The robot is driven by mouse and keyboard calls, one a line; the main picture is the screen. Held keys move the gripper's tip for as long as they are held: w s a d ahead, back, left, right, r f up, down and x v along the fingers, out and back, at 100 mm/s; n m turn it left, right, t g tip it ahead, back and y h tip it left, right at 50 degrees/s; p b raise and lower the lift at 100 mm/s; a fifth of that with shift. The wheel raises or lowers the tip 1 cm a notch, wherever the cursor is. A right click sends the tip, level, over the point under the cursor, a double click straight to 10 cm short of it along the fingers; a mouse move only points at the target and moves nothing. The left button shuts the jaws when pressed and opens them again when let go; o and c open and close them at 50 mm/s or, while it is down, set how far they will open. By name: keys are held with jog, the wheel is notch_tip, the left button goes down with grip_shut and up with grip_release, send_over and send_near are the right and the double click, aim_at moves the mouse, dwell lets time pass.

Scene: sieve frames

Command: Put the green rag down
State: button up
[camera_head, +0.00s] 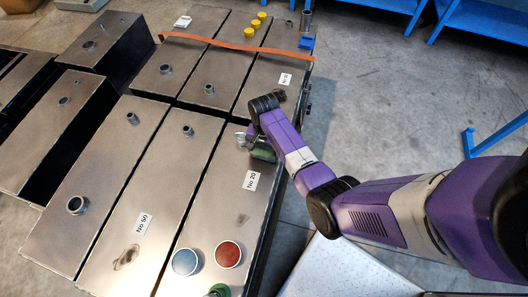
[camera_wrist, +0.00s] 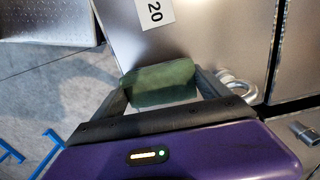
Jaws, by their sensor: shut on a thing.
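The green rag (camera_wrist: 160,84) is between the two fingers of my gripper (camera_wrist: 165,88) in the wrist view. My gripper is shut on it. In the head view the rag (camera_head: 264,153) shows partly beside my arm, over the metal box marked No 20 (camera_head: 230,200), near its far right end. I cannot tell whether the rag touches the box top.
A blue round container (camera_head: 186,262) and a red one (camera_head: 228,255) stand at the near end of the No 20 box. An orange strap (camera_head: 225,44) crosses the far boxes, with yellow caps (camera_head: 249,33) beyond. A metal ring fitting (camera_wrist: 238,86) is close to my gripper's right finger.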

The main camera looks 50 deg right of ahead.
jog(key=shift+f, duration=0.65)
jog(key=shift+f, duration=0.2)
jog(key=o, duration=1)
jog(key=shift+o, duration=0.2)
jog(key=shift+r, duration=0.1)
